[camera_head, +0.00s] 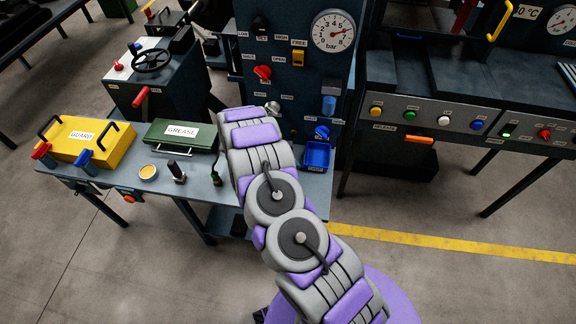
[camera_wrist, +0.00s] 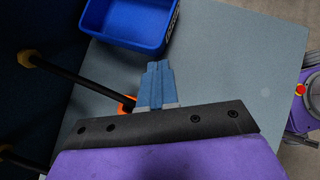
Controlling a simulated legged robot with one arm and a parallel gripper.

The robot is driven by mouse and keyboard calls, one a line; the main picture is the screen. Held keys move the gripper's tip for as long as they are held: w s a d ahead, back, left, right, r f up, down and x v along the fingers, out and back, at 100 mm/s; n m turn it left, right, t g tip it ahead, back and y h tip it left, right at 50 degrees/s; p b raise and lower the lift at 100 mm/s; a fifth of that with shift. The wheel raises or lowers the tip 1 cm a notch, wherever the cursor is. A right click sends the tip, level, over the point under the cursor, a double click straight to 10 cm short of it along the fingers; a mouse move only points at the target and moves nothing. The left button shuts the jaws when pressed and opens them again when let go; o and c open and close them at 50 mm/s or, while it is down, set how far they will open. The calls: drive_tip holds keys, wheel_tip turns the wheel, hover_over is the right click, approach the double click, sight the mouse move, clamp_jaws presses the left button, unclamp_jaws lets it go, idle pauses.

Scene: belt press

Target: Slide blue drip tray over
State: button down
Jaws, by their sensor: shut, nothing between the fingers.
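The blue drip tray (camera_head: 318,155) is a small open box at the right end of the bench, below the gauge panel. In the wrist view the tray (camera_wrist: 131,41) lies at the top, with its near wall just beyond my fingertips. My gripper (camera_wrist: 158,66) is shut and empty, its blue-grey fingers pointing toward the tray. The fingertips appear close to the tray's near corner; I cannot tell whether they touch it. In the head view my arm hides the gripper.
The bench top (camera_wrist: 225,75) is bare right of the tray. A blue knob (camera_head: 322,132) sits above the tray. A green GREASE box (camera_head: 180,136), yellow GUARD box (camera_head: 84,141) and small cup (camera_head: 148,172) stand to the left. A dark rod (camera_wrist: 75,82) is left of my fingers.

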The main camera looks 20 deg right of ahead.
drive_tip(key=shift+a+r, duration=0.1)
drive_tip(key=shift+a, duration=0.25)
drive_tip(key=shift+s+d, duration=0.1)
drive_tip(key=shift+d, duration=1.35)
drive_tip(key=shift+s+d+p, duration=0.1)
drive_tip(key=shift+d+p, duration=0.35)
drive_tip(key=shift+p, duration=0.35)
drive_tip(key=shift+a+p, duration=0.4)
drive_tip(key=shift+p, duration=0.15)
drive_tip(key=shift+d, duration=0.65)
drive_tip(key=shift+a, duration=0.35)
drive_tip(key=a, duration=0.3)
drive_tip(key=shift+w, duration=0.2)
drive_tip(key=p+v, duration=0.2)
drive_tip(key=v, duration=0.8)
drive_tip(key=shift+a, duration=0.2)
drive_tip(key=shift+w+a, duration=0.1)
